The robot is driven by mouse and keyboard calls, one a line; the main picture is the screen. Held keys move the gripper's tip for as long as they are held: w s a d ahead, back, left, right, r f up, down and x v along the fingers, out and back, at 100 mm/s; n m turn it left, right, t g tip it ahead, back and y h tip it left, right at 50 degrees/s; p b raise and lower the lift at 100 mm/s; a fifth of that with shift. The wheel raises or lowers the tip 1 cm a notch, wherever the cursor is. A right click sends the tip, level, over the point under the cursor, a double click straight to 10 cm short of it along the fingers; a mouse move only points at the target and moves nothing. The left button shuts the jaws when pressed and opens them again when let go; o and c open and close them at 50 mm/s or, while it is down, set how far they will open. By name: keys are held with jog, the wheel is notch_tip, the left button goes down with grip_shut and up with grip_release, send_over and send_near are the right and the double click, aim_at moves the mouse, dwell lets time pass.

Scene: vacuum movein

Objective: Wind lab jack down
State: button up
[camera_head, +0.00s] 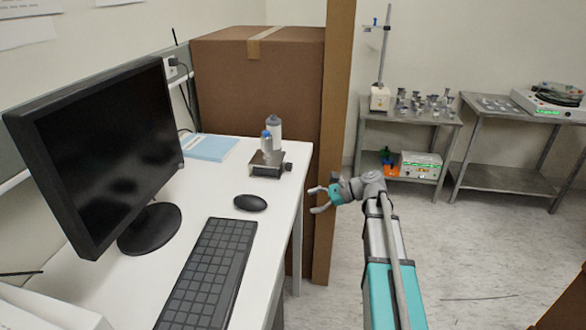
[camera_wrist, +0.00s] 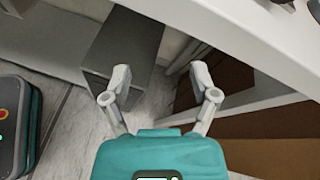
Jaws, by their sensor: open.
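The lab jack (camera_head: 267,164) is a small dark metal device near the far right corner of the white desk, with a knob at its right side. My gripper (camera_head: 318,199) is open and empty, to the right of the desk edge and apart from the jack. In the wrist view my gripper (camera_wrist: 161,82) has its two fingers spread, with floor and a grey box below the desk behind them. The jack cannot be made out clearly in the wrist view.
On the desk (camera_head: 205,197) are a monitor (camera_head: 105,150), a keyboard (camera_head: 208,272), a mouse (camera_head: 250,202) and a blue book (camera_head: 208,147). A large cardboard box (camera_head: 250,75) stands behind the desk. Steel tables (camera_head: 412,117) with equipment stand at the back right. Floor right of my arm is open.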

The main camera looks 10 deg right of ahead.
aim_at(294, 172)
jog(key=w+d+r+m+t+y, duration=0.2)
jog(key=w+d+r+m+y, duration=0.1)
jog(key=d+r, duration=0.4)
jog(key=shift+w+d+m+t+y, duration=0.35)
jog(key=shift+w+d+m, duration=0.25)
jog(key=shift+m, duration=0.5)
jog(key=shift+a, duration=0.15)
jog(key=x, duration=1.3)
jog(key=shift+w+a, duration=0.2)
grip_shut()
